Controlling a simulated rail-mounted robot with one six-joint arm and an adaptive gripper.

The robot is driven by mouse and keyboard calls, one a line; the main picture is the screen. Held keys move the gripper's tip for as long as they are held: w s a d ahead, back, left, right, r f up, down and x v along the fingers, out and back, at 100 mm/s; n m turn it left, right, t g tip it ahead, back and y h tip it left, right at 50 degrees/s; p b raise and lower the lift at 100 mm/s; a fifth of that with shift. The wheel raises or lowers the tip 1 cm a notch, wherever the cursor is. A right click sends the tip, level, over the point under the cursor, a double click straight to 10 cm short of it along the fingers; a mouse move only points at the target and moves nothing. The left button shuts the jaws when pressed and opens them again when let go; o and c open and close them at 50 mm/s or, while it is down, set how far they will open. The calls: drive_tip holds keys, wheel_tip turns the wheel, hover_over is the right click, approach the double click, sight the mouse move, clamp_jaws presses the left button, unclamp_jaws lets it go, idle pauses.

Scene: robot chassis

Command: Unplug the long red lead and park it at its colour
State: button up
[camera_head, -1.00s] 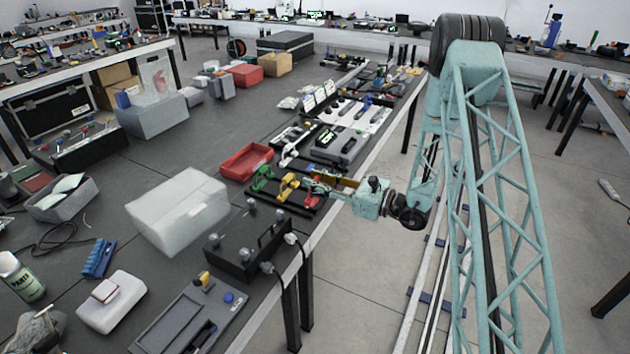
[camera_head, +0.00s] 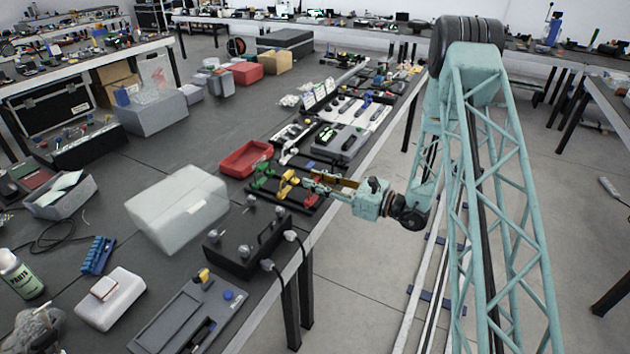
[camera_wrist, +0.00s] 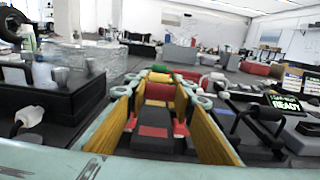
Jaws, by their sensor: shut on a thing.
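My gripper (camera_head: 304,184) reaches in from the right over the front edge of the bench, at a row of coloured holders. In the wrist view its teal fingers with yellow inner pads (camera_wrist: 166,98) stand on both sides of a dark piece with red parts (camera_wrist: 154,131). This looks like the red lead's plug, but I cannot tell plug from holder there. A green holder (camera_head: 262,176) and a yellow holder (camera_head: 287,184) stand just left of the fingertips. A red holder (camera_head: 309,199) shows beside and partly under the gripper. The red lead's cable cannot be made out.
A black box with knobs (camera_head: 245,243) stands in front of the holders, with a clear plastic box (camera_head: 178,208) to its left. A red tray (camera_head: 246,158) lies behind. Panels, one with a lit READY screen (camera_wrist: 285,104), stand to the right in the wrist view.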

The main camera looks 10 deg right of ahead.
drive_tip(key=shift+f+b, duration=0.3)
drive_tip(key=shift+f, duration=0.3)
drive_tip(key=o, duration=1)
drive_tip(key=shift+c, duration=0.2)
drive_tip(key=shift+d, duration=0.1)
drive_tip(key=v, duration=1.2)
drive_tip(key=shift+r, duration=0.1)
idle(0.6)
